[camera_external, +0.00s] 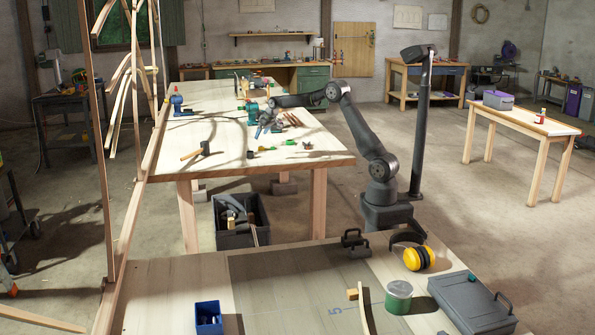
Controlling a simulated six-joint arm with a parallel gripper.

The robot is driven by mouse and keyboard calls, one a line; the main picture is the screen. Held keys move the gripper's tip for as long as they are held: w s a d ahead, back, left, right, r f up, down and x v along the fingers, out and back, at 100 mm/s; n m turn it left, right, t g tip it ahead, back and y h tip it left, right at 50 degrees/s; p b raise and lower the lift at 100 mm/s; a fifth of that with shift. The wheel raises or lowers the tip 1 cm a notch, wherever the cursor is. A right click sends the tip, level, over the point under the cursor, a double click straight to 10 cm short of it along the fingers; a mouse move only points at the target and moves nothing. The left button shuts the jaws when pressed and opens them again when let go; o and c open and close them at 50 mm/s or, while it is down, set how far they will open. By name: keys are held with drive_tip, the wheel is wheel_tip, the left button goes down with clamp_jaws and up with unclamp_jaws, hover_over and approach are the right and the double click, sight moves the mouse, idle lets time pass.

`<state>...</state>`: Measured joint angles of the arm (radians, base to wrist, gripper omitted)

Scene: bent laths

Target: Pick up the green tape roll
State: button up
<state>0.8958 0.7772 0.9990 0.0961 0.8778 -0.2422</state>
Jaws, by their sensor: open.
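A small bright green object (290,142) lies on the long pale workbench, near its front right; it may be the green tape roll, but it is too small to be sure. A green round tin or roll with a pale top (398,297) stands on the front table.
A hammer (197,152) lies on the left of the workbench (320,155). Pliers and other tools (290,119) lie close to my gripper. A dark crate of tools (240,222) stands on the floor. Yellow earmuffs (418,258) and a grey case (472,302) are on the front table.

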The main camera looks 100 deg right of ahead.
drive_tip(key=s+d+m+h, duration=0.1)
drive_tip(key=s+d+m, duration=0.2)
drive_tip(key=s+d, duration=0.65)
drive_tip(key=m+g+h, duration=0.1)
drive_tip(key=m+g, duration=0.1)
drive_tip(key=m, duration=0.1)
approach(291, 141)
drive_tip(key=x, duration=0.3)
drive_tip(key=shift+w+d+f, duration=0.1)
drive_tip(key=shift+d+f, duration=0.2)
drive_tip(key=shift+n, duration=0.3)
drive_tip(key=shift+d+x, duration=0.15)
drive_tip(key=shift+x, duration=1.25)
drive_tip(key=shift+d+x, duration=0.15)
drive_tip(key=shift+x, duration=1.25)
drive_tip(key=shift+w+r, duration=0.1)
drive_tip(key=shift+r, duration=0.1)
drive_tip(key=c, duration=1.1)
